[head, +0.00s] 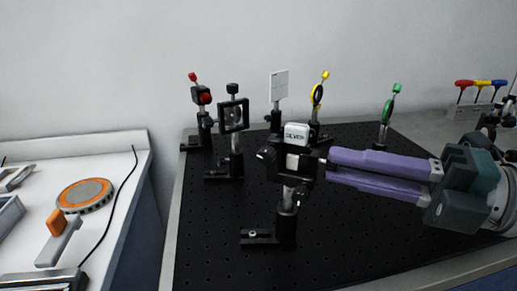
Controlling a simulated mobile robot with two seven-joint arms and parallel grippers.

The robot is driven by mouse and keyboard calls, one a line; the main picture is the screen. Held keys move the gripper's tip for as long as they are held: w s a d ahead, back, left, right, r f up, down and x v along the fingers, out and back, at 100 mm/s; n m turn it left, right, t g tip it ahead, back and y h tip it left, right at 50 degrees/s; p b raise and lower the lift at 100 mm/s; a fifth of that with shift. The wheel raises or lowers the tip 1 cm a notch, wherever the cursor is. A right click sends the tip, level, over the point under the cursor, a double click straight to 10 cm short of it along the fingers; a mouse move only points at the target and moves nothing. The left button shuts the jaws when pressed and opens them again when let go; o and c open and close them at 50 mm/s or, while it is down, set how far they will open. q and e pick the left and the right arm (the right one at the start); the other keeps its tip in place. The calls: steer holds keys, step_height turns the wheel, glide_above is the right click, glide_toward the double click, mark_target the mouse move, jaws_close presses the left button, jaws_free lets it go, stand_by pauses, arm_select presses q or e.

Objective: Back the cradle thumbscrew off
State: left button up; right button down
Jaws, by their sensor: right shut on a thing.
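The black cradle (275,163) stands on a post with a black foot (262,237) at the front middle of the breadboard. A white block with dark lettering (297,131) sits on top of it. My right gripper (327,165) comes in from the right with long purple fingers. Its tips are at the right side of the cradle, shut on the cradle thumbscrew, which the fingers hide. My left gripper is not in view.
Coloured hex keys (481,84) stand at far right. A white side bench (110,165) is at left.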

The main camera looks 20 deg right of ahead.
steer(key=shift+f+n+b, duration=0.1)
steer(key=shift+n+b, duration=1.45)
steer(key=shift+n, duration=2.35)
steer(key=c, duration=0.8)
jaws_free()
steer(key=b+v, duration=0.1)
steer(key=v, duration=0.9)
steer(key=shift+b, duration=0.4)
